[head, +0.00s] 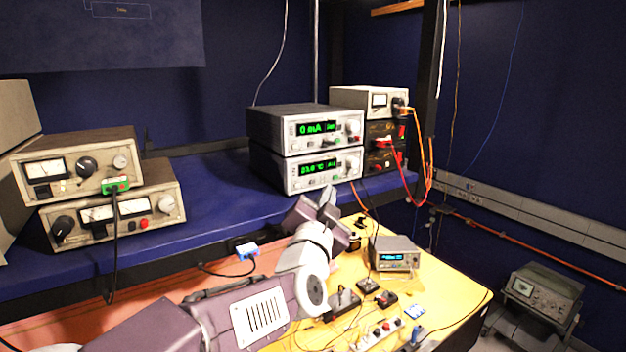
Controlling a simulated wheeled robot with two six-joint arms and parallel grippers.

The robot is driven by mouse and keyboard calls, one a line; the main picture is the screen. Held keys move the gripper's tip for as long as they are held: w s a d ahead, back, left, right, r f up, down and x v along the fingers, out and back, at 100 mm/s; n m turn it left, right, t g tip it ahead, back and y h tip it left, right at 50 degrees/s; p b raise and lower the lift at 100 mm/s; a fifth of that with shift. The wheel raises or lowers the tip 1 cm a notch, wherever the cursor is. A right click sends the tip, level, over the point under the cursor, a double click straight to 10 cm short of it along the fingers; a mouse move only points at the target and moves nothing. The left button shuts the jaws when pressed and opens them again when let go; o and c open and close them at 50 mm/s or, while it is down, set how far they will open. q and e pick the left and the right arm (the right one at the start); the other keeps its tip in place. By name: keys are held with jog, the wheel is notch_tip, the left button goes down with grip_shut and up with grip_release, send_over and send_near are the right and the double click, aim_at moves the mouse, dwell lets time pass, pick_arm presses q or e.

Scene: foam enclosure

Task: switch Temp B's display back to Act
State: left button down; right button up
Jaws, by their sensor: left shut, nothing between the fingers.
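Two grey instruments with green displays are stacked on the blue shelf. The upper unit (306,129) reads about "0 mA". The lower unit (308,170) shows a reading in °C, with a small word at its right too blurred to read, so I cannot tell its mode. No "Temp B" label is legible; the °C unit is the likely match. My left gripper (328,196) is shut and empty, pointing up just below the lower unit's front, near its right half. I cannot tell whether it touches the panel. My right gripper is not in view.
Two beige meter units (110,213) are stacked at the left. A white-topped unit (368,100) with orange and red cables stands right of the stack. A small grey meter (394,255) and several small boxes sit on the yellow bench (458,300) below the shelf.

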pick_arm(q)
jog(key=shift+s+d, duration=0.65)
jog(key=shift+s, duration=0.25)
jog(key=s+a+f+n+g+b, duration=0.1)
jog(key=a+f+g+b, duration=0.2)
jog(key=f, duration=0.9)
jog(key=s+a+f+n+g+b, duration=0.1)
jog(key=s+a+f+g+b, duration=0.15)
jog(key=f, duration=0.85)
jog(key=s+a+f+n+g+b, duration=0.15)
jog(key=f+g+b, duration=0.25)
jog(key=f, duration=0.8)
jog(key=s+a+f+n+g+y+b, duration=0.1)
jog(key=s+a+f+n+g+b, duration=0.2)
jog(key=s+f, duration=0.6)
jog(key=s+a+f+n+g+y+b, duration=0.1)
jog(key=s+a+f+n+g+b, duration=0.2)
jog(key=s+a+f+g, duration=0.2)
jog(key=s+a+f, duration=0.3)
jog(key=s+f, duration=0.2)
jog(key=f, duration=0.2)
jog(key=shift+s+a+g+y+b, duration=0.2)
jog(key=shift+g+y+b, duration=0.1)
jog(key=shift+g+y, duration=0.1)
